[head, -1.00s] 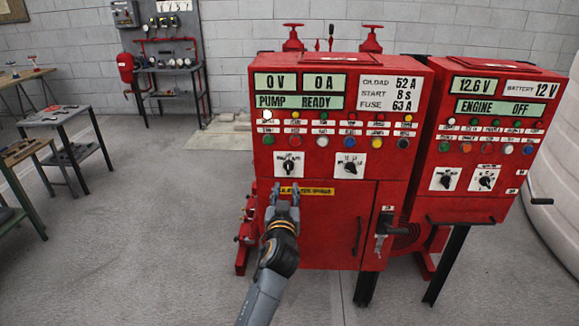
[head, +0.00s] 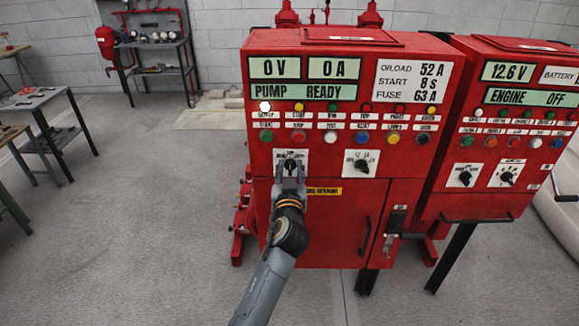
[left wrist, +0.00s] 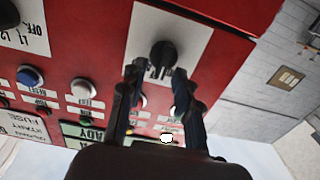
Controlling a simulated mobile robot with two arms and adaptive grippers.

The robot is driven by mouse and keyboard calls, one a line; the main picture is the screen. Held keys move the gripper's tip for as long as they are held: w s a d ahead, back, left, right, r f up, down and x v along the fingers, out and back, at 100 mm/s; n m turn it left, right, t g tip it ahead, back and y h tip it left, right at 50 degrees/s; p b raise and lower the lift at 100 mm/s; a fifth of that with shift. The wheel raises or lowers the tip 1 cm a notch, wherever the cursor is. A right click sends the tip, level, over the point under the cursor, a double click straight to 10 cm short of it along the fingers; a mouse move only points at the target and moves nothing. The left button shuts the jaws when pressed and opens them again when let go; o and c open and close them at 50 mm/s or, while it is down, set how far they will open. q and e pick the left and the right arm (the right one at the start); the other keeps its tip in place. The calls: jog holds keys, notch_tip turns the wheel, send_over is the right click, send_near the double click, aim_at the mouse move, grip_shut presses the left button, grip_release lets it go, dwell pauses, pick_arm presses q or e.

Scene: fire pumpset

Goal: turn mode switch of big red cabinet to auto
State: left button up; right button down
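The big red cabinet (head: 330,225) stands in the middle of the head view, its display reading PUMP READY. Its left rotary switch, a black knob on a white plate (head: 303,155), is partly hidden by my left gripper (head: 290,169). In the left wrist view the black knob (left wrist: 163,54) shows just beyond the fingertips. My left gripper (left wrist: 157,74) is open there, its two fingers apart, roughly in line with the knob's two sides. Contact cannot be made out. The knob's exact setting is hard to read. My right gripper is not in view.
A second black rotary switch (head: 367,167) sits to the right on the same cabinet. Coloured buttons and lamps are above. A smaller red cabinet (head: 480,205) reading ENGINE OFF stands at the right. Workbenches (head: 40,100) are at the left, with clear floor between.

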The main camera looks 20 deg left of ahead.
pick_arm(q)
jog(key=shift+s, duration=0.1)
grip_shut()
jog(key=shift+d+m, duration=0.15)
jog(key=shift+m, duration=0.95)
jog(key=shift+d+m, duration=0.15)
jog(key=shift+m, duration=0.95)
jog(key=shift+w+d+f+m, duration=0.1)
jog(key=shift+m, duration=1)
jog(key=shift+w+d+f+m, duration=0.1)
jog(key=shift+m, duration=1)
grip_release()
